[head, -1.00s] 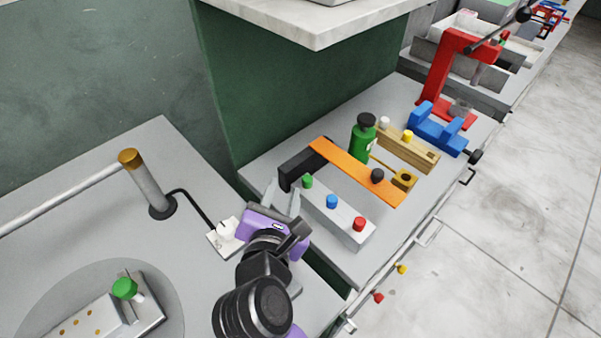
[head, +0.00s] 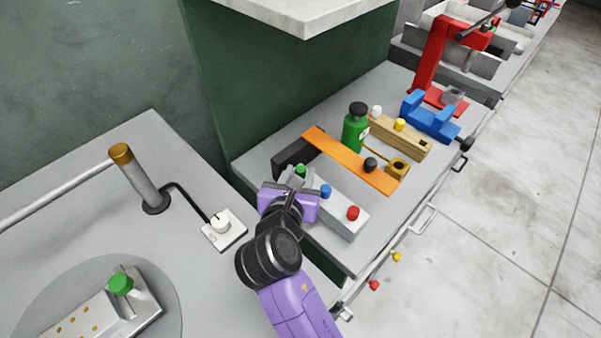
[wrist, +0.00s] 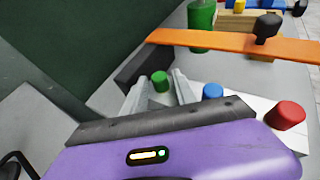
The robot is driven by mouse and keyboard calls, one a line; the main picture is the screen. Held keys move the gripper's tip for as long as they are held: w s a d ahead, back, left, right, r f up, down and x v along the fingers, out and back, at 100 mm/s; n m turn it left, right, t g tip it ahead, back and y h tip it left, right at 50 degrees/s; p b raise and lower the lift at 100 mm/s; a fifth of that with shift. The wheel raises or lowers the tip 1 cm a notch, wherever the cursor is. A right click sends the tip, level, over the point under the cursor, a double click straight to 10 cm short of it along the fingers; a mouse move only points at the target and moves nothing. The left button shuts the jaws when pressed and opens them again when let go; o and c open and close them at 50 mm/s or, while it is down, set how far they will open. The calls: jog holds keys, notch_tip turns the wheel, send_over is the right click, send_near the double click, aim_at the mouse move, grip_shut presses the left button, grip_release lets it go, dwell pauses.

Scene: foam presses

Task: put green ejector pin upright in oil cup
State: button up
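The green ejector pin (head: 300,170) stands in the left end of a grey block (head: 342,222), beside a blue pin (head: 326,191) and a red pin (head: 353,213). My gripper (head: 297,181) is at that end of the block. In the wrist view its open fingers (wrist: 158,92) lie either side of the green pin head (wrist: 160,80), with gaps visible. The pin's shaft is hidden in the block. A small brass block with a dark hole (head: 398,167) sits by the orange bar; I cannot tell whether it is the oil cup.
An orange bar (head: 345,158) with a black knob (head: 370,164) lies just behind the pin block. A green bottle (head: 355,130), a wooden block (head: 412,143), a blue vise (head: 430,122) and a red press (head: 432,55) stand farther back. Another green-headed piece (head: 120,283) is at lower left.

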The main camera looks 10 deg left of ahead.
jog(key=shift+w, duration=0.15)
grip_shut()
